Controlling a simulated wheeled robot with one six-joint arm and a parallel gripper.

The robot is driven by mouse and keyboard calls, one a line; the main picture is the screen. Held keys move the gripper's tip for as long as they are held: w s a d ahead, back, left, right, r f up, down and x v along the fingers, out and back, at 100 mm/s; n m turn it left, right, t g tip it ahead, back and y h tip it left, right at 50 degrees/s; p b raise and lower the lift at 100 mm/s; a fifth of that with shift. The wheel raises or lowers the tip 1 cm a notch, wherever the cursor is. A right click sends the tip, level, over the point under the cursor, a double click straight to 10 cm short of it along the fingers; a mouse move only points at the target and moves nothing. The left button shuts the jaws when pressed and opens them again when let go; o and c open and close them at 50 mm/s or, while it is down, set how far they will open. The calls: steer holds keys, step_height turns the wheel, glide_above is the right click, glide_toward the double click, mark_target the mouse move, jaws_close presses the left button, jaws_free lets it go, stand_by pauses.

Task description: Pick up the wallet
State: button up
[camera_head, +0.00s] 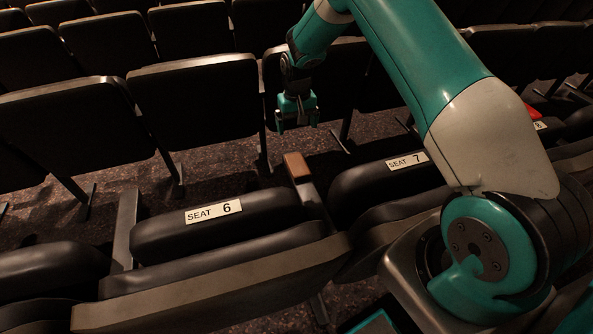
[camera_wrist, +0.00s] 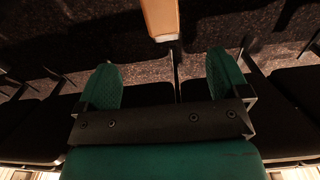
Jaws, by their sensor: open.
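A brown flat-topped piece (camera_head: 297,167) sits on the end of the armrest between seat 6 and seat 7. It may be the wallet, but I cannot tell it surely from an armrest pad. A tan strip (camera_wrist: 160,16) at the top middle of the wrist view seems to be the same piece. My gripper (camera_head: 297,122) hangs above and beyond the armrest, apart from it, with its fingers pointing down. In the wrist view my gripper (camera_wrist: 162,82) is open, with its two green fingers wide apart and nothing between them.
Folded seats marked seat 6 (camera_head: 213,211) and seat 7 (camera_head: 406,161) flank the armrest. A row of dark seat backs (camera_head: 200,98) stands beyond, close to my gripper. A small red thing (camera_head: 533,112) lies near the seat at right. Speckled carpet (camera_head: 225,157) shows between the rows.

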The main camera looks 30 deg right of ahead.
mark_target(297, 163)
step_height(297, 163, down, 15)
steer(key=shift+a+f, duration=0.1)
stand_by(0.4)
steer(key=shift+c, duration=0.4)
steer(key=c, duration=0.9)
